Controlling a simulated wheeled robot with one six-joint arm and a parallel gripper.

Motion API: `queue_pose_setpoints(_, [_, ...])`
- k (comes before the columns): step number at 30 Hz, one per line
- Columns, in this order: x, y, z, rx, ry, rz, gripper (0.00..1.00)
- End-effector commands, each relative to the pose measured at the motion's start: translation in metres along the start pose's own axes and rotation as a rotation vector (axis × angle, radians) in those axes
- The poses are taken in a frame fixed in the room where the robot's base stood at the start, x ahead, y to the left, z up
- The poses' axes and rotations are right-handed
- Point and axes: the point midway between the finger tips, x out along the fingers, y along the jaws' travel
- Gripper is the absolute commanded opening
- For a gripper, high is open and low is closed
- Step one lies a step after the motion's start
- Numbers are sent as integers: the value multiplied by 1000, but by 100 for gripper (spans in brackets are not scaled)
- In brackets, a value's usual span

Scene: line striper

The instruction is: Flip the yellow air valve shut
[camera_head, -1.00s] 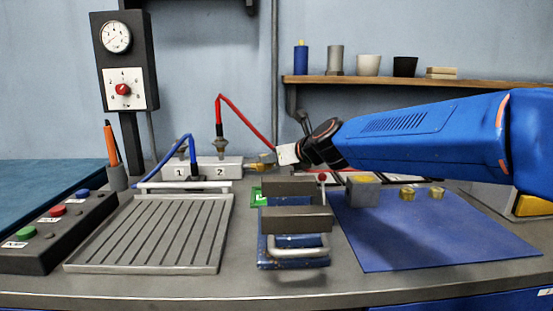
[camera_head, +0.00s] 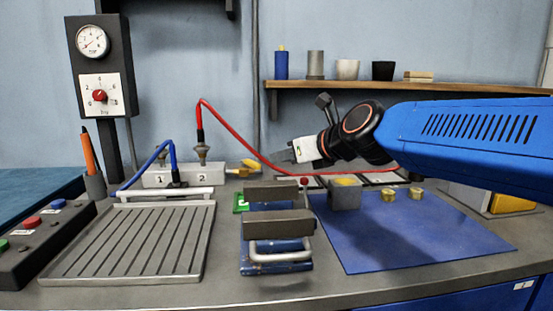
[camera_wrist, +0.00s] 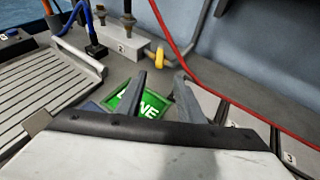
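The yellow air valve (camera_head: 247,166) sits at the right end of the grey block marked 1 and 2 (camera_head: 205,173). Its yellow lever sticks out to the right of the block. In the wrist view the yellow valve (camera_wrist: 161,58) shows beyond my fingertips, beside the block's end. My gripper (camera_head: 280,156) is to the right of the valve and apart from it. In the wrist view the two fingers of my gripper (camera_wrist: 160,74) are spread with nothing between them. I cannot tell from the lever's angle whether the valve is open or shut.
A red hose (camera_head: 245,140) runs from the block down behind my gripper. A blue hose (camera_head: 150,160) ends in a black plug before the block. A green card (camera_wrist: 143,104) lies below my fingers. A grooved tray (camera_head: 130,240) and a grey-blue clamp-like fixture (camera_head: 277,222) stand in front.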

Motion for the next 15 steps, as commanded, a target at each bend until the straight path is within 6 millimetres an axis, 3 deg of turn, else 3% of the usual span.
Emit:
queue_pose_setpoints(6, [-24, -1, 0, 0, 0, -1, 34])
queue_pose_setpoints(15, [-30, 0, -1, 0, 1, 0, 34])
